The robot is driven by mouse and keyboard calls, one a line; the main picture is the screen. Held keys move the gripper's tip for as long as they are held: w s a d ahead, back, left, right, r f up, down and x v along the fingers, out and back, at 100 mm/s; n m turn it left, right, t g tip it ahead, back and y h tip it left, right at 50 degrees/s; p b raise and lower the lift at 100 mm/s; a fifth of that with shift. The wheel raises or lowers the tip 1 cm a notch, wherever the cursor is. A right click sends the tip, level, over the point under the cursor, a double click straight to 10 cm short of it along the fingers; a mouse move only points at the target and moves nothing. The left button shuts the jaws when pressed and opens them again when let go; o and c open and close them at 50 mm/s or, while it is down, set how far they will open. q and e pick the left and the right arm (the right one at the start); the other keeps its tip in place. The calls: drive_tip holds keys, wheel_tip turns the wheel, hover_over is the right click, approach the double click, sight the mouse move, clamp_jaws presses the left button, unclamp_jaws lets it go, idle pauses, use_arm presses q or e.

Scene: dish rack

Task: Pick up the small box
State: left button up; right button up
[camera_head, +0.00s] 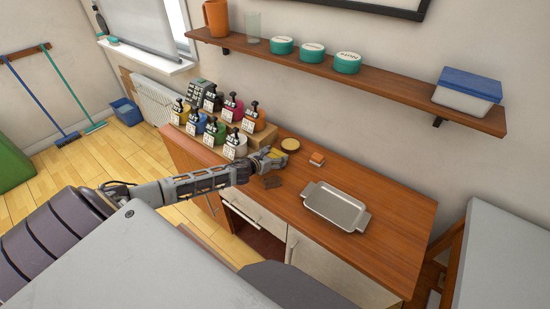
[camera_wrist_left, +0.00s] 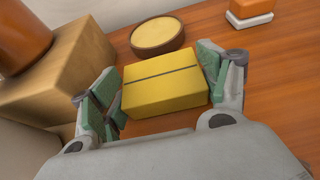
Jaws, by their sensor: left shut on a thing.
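The small box is yellow with a dark line across its top; it fills the middle of the left wrist view (camera_wrist_left: 165,88). In the head view its yellow top shows small at the end of my left arm (camera_head: 277,153). My left gripper (camera_wrist_left: 160,92) is shut on the box, with a green-padded finger at either side of it; the gripper also shows in the head view (camera_head: 268,160). The box is at or close above the wooden counter (camera_head: 385,212); I cannot tell if it touches. My right gripper is in neither view.
A round cork-coloured disc (camera_wrist_left: 157,36) lies just behind the box. An orange and white block (camera_head: 316,159) and a metal tray (camera_head: 337,206) lie to the right. Several labelled pump bottles (camera_head: 235,143) stand on a wooden riser at left. A shelf (camera_head: 390,83) hangs above.

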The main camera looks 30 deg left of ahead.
sight(275, 156)
use_arm(q)
drive_tip(key=shift+r+p, duration=0.65)
drive_tip(key=shift+r, duration=4.15)
drive_tip(key=shift+w+r, duration=0.1)
